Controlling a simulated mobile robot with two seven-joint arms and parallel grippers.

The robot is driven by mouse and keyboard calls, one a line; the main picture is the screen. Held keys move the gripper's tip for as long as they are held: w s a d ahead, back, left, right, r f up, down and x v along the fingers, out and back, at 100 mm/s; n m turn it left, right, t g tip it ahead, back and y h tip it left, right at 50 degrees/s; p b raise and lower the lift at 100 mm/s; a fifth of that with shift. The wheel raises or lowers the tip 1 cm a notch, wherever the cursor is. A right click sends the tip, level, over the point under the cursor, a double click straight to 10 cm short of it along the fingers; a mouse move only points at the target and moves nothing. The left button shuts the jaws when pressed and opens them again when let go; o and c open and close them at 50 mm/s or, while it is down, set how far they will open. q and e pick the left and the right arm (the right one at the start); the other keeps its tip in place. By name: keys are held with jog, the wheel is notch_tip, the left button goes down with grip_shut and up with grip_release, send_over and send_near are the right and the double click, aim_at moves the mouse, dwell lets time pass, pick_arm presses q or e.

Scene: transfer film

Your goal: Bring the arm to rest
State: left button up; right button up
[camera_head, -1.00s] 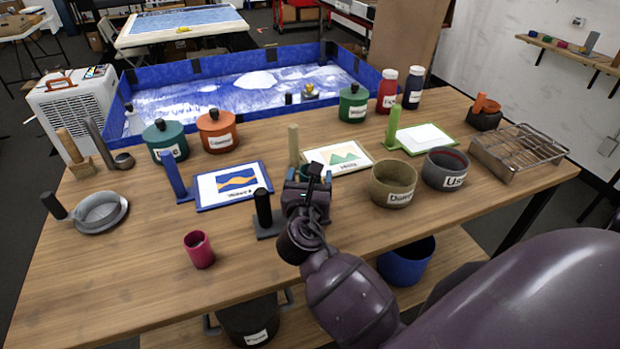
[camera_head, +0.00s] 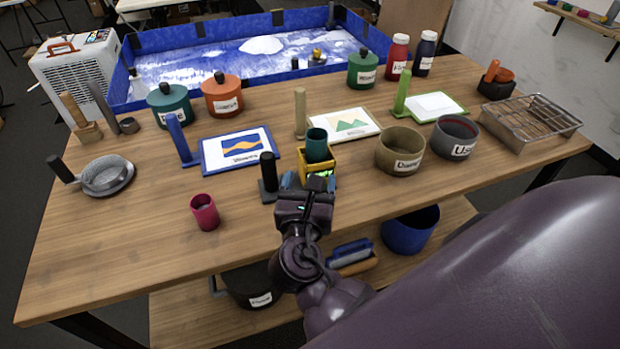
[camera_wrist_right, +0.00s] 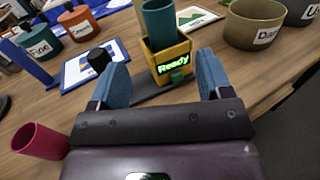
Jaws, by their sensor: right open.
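My right gripper (camera_head: 308,183) is open and empty at the front middle of the table. In the right wrist view its two blue fingers stand wide apart, with nothing between them. Just beyond the fingertips stands a yellow box (camera_wrist_right: 171,64) with a green lit "Ready" sign. A teal cup (camera_wrist_right: 162,25) stands upright in the box. The head view also shows the yellow box (camera_head: 319,170) and the teal cup (camera_head: 317,146). The fingers look clear of both. My left gripper is not in view.
A black-handled tool (camera_head: 267,173) stands just left of the yellow box. A pink cup (camera_head: 204,212) stands further left. An olive bowl (camera_head: 400,151) and a grey bowl (camera_head: 456,137) stand to the right. Framed pictures and lidded pots lie behind. The table's front left is bare.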

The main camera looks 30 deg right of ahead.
dwell(0.3)
jog(key=d+f+m, duration=0.1)
jog(key=m, duration=0.1)
jog(key=s+d+f+m+g, duration=0.1)
jog(key=s+d+f+m+g+y, duration=0.1)
jog(key=m, duration=0.1)
jog(key=shift+s+f+m, duration=0.2)
jog(key=shift+s+m, duration=0.05)
jog(key=shift+m, duration=0.05)
jog(key=s+f+m+g+y, duration=0.45)
jog(key=s+m, duration=0.35)
jog(key=m, duration=0.3)
jog(key=s+f+m+g+y, duration=0.45)
jog(key=s+m, duration=0.35)
jog(key=m, duration=0.3)
jog(key=w+f+t+y, duration=0.1)
jog(key=w+f+t, duration=0.6)
jog(key=f+t, duration=0.1)
jog(key=shift+w+d+f+n+t, duration=0.2)
jog(key=shift+w+f+n+t, duration=0.15)
jog(key=shift+f, duration=0.55)
